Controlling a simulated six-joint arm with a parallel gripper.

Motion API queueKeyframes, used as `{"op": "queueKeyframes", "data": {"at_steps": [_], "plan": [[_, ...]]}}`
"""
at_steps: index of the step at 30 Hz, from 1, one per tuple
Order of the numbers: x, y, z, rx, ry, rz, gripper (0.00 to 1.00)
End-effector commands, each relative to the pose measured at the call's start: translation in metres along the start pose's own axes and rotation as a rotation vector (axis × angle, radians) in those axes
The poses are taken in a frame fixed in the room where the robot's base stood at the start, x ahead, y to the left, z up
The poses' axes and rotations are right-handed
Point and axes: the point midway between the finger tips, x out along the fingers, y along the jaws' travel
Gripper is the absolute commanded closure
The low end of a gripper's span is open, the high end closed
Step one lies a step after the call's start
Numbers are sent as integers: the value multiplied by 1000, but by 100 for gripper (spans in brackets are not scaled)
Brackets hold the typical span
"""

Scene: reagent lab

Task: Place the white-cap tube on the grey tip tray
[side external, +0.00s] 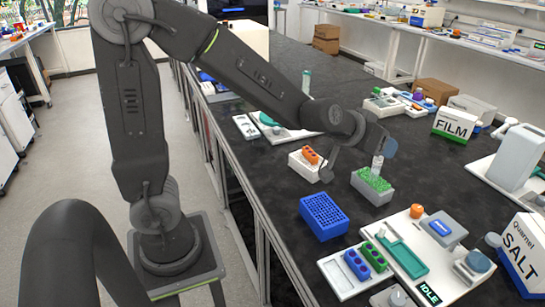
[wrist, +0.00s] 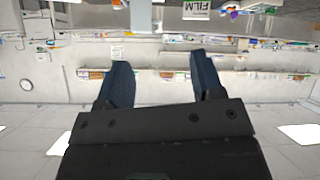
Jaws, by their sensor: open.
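The grey tip tray (side external: 373,194) stands on the dark bench, filled with green tips. A pale, narrow upright piece (side external: 377,166) that looks like the white-cap tube stands on the tray. I cannot clearly make out its cap. My gripper (side external: 384,147) is just above and beside this piece, with a blue-grey finger to its right. In the wrist view my gripper (wrist: 163,82) is open, its two dark blue fingers apart with nothing between them.
A blue rack (side external: 324,217) stands in front of the tray. A white block with orange tubes (side external: 311,158) is to the left. An orange ball (side external: 416,211), the FILM box (side external: 455,124) and the SALT box (side external: 523,253) are to the right. Bare bench lies behind the tray.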

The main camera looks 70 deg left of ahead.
Motion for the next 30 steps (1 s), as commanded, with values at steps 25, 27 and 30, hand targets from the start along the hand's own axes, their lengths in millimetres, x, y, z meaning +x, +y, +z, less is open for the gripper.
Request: {"op": "queueKeyframes", "data": {"at_steps": [25,27,30], "plan": [[-212,-42,106,246,-505,-27,39],[-212,-42,106,246,-504,-26,39],[-212,-42,106,246,-504,-26,39]]}}
